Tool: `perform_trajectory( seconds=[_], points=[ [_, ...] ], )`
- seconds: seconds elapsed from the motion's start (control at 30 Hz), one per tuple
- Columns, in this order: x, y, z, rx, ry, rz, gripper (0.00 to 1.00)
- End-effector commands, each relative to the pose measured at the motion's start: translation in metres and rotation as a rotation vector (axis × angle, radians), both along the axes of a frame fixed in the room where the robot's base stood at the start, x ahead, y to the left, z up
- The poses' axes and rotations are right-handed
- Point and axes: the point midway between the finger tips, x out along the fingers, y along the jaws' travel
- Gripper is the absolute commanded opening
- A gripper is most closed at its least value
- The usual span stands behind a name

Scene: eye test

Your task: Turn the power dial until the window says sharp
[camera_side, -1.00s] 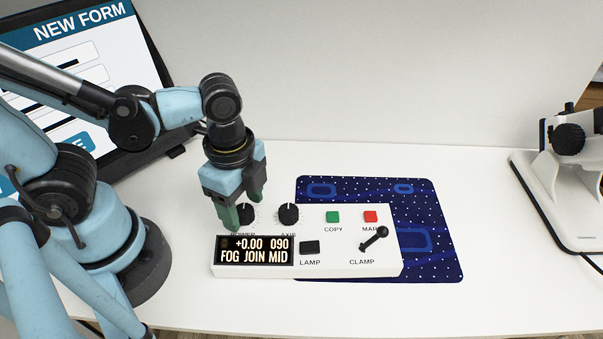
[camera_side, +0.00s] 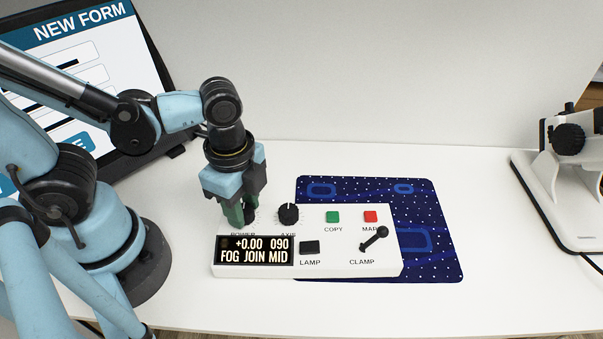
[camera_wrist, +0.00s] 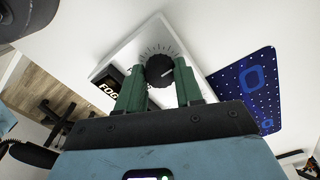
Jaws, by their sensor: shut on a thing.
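The white control box (camera_side: 335,266) lies on the table. Its black window (camera_side: 254,250) reads "+0.00 090" above "FOG JOIN MID". My gripper (camera_side: 241,218) is over the box's back left, at the POWER label. Its green fingers are shut on the power dial, which they mostly hide in the side view. In the wrist view the black dial (camera_wrist: 159,69), with a pale pointer line and a ring of tick marks, sits between the two fingertips of my gripper (camera_wrist: 160,82).
The axis dial (camera_side: 288,214) stands just right of my gripper. The green COPY button (camera_side: 333,217), red button (camera_side: 370,216), black LAMP button (camera_side: 310,247) and CLAMP lever (camera_side: 374,238) are farther right. A blue patterned mat (camera_side: 430,215) lies partly under the box.

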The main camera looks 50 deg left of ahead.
Motion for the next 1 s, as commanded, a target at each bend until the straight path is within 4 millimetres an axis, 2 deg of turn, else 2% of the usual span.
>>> perform_trajectory(
  seconds=[0.37,1.0],
  points=[
    [-0.0002,0.0002,0.0001,0.002,0.002,0.169,0.05],
    [-0.0003,0.0003,0.0001,-0.001,0.007,0.767,0.05]
  ],
)
